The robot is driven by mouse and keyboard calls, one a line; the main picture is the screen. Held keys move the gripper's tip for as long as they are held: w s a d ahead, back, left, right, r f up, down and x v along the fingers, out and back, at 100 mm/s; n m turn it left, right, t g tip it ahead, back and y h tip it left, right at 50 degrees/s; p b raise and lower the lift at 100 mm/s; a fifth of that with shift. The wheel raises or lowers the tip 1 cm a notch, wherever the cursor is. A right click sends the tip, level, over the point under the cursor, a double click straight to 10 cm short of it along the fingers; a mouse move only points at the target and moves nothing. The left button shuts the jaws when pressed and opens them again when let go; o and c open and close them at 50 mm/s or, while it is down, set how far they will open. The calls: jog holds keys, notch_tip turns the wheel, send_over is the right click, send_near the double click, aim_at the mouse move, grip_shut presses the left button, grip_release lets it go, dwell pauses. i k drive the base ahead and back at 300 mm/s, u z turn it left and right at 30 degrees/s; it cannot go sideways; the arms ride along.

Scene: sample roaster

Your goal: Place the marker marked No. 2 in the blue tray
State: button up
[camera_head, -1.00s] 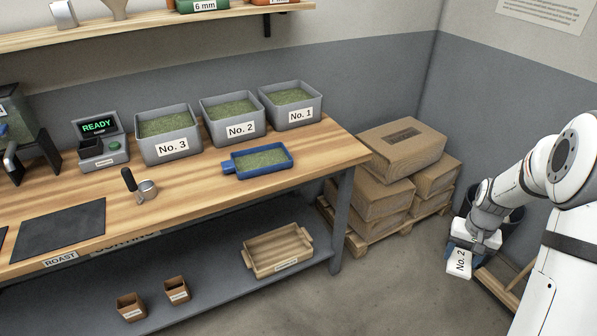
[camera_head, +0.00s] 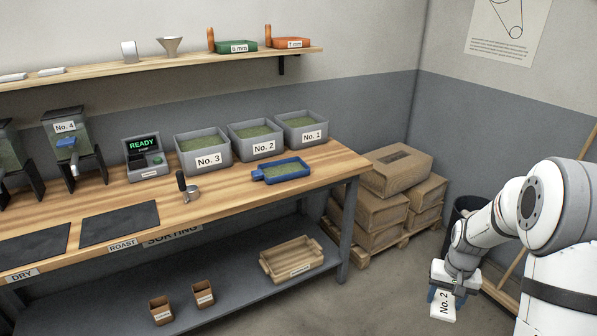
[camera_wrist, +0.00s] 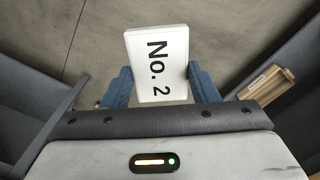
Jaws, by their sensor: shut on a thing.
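The white marker reading "No. 2" (camera_head: 443,304) is held in my gripper (camera_head: 441,294) at the lower right of the head view, above the floor. In the wrist view the marker (camera_wrist: 157,62) sits between the two blue fingers of my gripper (camera_wrist: 158,86), its text facing the camera. My gripper is well to the right of the bench, apart from the tray.
Grey bins labelled No. 3 (camera_head: 203,155), No. 2 (camera_head: 257,142) and No. 1 (camera_head: 302,129) stand behind the tray. A scoop (camera_head: 190,190) lies left of it. Cardboard boxes (camera_head: 395,171) are stacked on a pallet right of the bench. A wooden crate (camera_head: 291,259) sits on the lower shelf.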

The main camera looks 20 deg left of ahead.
aim_at(279, 171)
jog(key=u, duration=1.05)
jog(key=i, duration=1.05)
jog(key=u, duration=0.1)
